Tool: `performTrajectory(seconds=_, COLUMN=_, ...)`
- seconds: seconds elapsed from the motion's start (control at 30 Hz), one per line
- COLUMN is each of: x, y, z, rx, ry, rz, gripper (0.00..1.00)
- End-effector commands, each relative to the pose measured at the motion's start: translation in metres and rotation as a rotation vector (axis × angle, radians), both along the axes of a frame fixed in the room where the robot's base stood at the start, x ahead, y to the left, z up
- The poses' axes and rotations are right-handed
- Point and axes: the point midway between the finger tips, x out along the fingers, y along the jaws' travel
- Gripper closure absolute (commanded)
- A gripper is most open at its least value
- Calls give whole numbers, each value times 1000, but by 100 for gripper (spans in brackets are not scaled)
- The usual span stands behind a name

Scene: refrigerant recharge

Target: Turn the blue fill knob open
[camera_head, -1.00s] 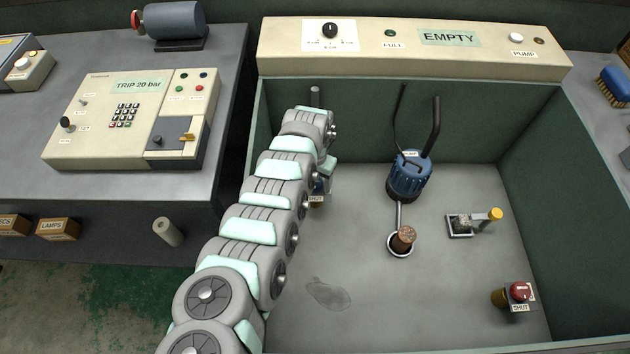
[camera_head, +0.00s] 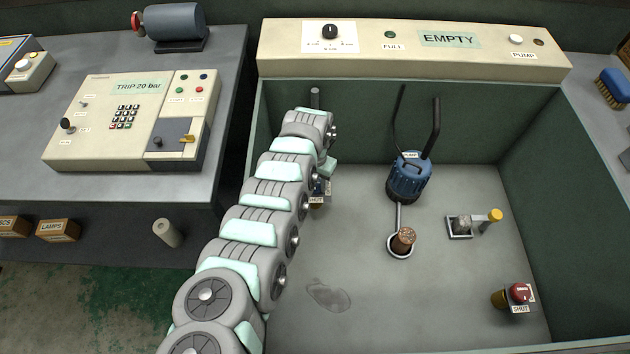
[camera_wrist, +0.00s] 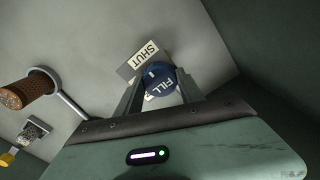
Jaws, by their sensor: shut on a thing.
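The blue fill knob (camera_wrist: 161,82), lettered FILL, shows in the wrist view between the two fingers of my gripper (camera_wrist: 160,88). My gripper is shut on the knob. A plate lettered SHUT (camera_wrist: 143,58) lies beside the knob; the knob's white mark points toward that plate. In the head view my arm hides most of the knob; a small part of it (camera_head: 322,186) shows above the SHUT plate (camera_head: 317,199). The gripper's fingers are hidden there.
A blue pump (camera_head: 408,178) stands in the middle of the green-walled bay. A copper-coloured cylinder (camera_head: 403,240), a yellow-capped fitting (camera_head: 494,216) and a red knob (camera_head: 520,291) with a SHUT plate stand to the right. The panel's display (camera_head: 449,39) reads EMPTY.

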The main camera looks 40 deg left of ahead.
Motion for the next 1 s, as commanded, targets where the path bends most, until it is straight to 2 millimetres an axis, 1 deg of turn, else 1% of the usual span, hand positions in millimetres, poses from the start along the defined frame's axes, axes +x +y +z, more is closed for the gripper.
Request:
performTrajectory(seconds=0.17, x=1, y=-1, z=2, rx=0, ry=0, rz=39, gripper=96)
performTrajectory(seconds=0.37, x=0, y=-2, z=3, rx=0, ry=2, rz=154, gripper=96)
performTrajectory(seconds=1.0, x=1, y=-1, z=1, rx=1, ry=-2, rz=748, gripper=96)
